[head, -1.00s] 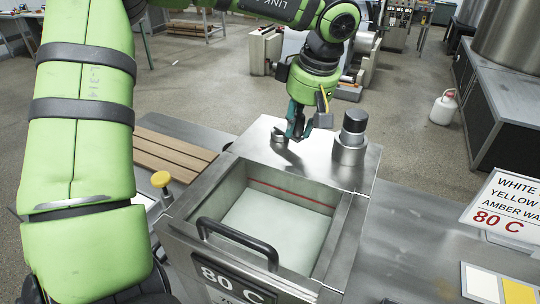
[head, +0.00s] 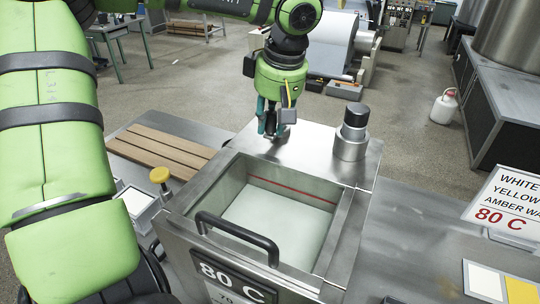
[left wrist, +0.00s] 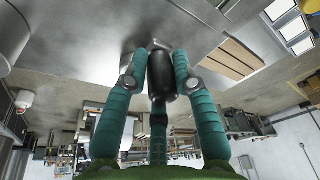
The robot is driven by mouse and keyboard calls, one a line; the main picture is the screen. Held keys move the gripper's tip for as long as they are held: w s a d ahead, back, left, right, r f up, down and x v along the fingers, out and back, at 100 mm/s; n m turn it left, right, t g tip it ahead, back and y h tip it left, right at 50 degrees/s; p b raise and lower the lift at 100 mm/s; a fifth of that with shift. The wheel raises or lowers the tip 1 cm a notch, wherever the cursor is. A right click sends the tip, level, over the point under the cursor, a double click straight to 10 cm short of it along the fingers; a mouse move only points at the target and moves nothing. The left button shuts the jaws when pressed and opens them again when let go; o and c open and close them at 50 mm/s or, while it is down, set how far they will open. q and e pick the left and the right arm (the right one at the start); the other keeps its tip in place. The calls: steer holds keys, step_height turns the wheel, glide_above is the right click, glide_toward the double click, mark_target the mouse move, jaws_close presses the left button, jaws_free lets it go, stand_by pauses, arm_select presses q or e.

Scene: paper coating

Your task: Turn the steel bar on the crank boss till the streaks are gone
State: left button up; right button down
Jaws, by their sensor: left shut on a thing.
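My left gripper (head: 270,131) points down at the steel top of the vat, behind the bath. In the left wrist view its teal fingers are shut around a dark grey steel bar (left wrist: 162,75). The bar's far end meets the steel top. In the head view the fingers hide most of the bar and the crank boss. The square vat (head: 345,225) holds a pale, whitish-green bath (head: 275,217). Its surface looks even; I cannot make out streaks. My right gripper is not in view.
A black-capped steel post (head: 351,140) stands right of my left gripper. A black handle (head: 237,235) crosses the vat's front. An 80 C sign (head: 505,205) stands at right.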

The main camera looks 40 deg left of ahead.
arm_select(q)
steer(key=o, duration=0.7)
steer(key=shift+o, duration=0.2)
steer(key=shift+r, duration=0.1)
step_height(320, 180, up, 8)
steer(key=p, duration=0.6)
steer(key=shift+p, duration=0.4)
